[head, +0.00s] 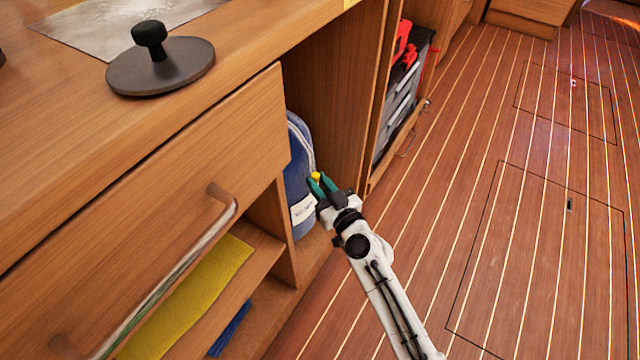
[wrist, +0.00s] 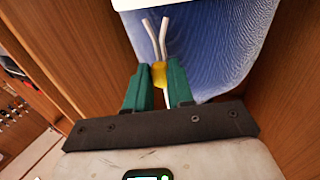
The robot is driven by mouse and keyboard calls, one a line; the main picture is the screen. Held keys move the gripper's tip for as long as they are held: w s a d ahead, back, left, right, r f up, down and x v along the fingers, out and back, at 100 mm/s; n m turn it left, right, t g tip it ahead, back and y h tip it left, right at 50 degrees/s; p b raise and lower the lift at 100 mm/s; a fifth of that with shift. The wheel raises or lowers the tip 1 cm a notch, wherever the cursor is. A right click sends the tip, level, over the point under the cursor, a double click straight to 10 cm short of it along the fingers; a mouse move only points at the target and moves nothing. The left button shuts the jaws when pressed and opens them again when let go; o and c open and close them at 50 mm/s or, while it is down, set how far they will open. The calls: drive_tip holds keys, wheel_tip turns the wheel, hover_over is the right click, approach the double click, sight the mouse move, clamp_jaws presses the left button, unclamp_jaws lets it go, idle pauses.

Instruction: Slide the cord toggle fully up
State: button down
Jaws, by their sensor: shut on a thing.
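The yellow cord toggle (head: 316,176) is at the front of a blue bag (head: 297,165) in the cabinet's open bay. My gripper (head: 322,185) has its green fingers on either side of the toggle. In the wrist view, the fingers of my gripper (wrist: 160,80) are shut on the toggle (wrist: 159,72). Two whitish cord ends (wrist: 155,38) stick out of the toggle toward the bag's white label (wrist: 150,4). Part of the cord shows between the fingers; the rest is hidden. The bag (wrist: 220,45) fills the space behind.
Wooden bay walls (wrist: 55,50) stand on both sides of the bag. A drawer front with a bar handle (head: 222,205) is at the left. A dark round lid (head: 160,65) lies on the countertop. The plank floor (head: 510,200) at the right is clear.

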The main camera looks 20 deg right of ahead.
drive_tip(key=shift+r, duration=0.1)
idle(0.3)
wheel_tip(320, 180, up, 6)
drive_tip(key=p, duration=0.5)
drive_tip(key=shift+r, duration=0.1)
drive_tip(key=c, duration=1.2)
unclamp_jaws()
drive_tip(key=shift+c, duration=0.2)
drive_tip(key=s+d, duration=0.1)
drive_tip(key=s, duration=0.9)
drive_tip(key=shift+s+d+b, duration=0.35)
drive_tip(key=shift+b, duration=0.1)
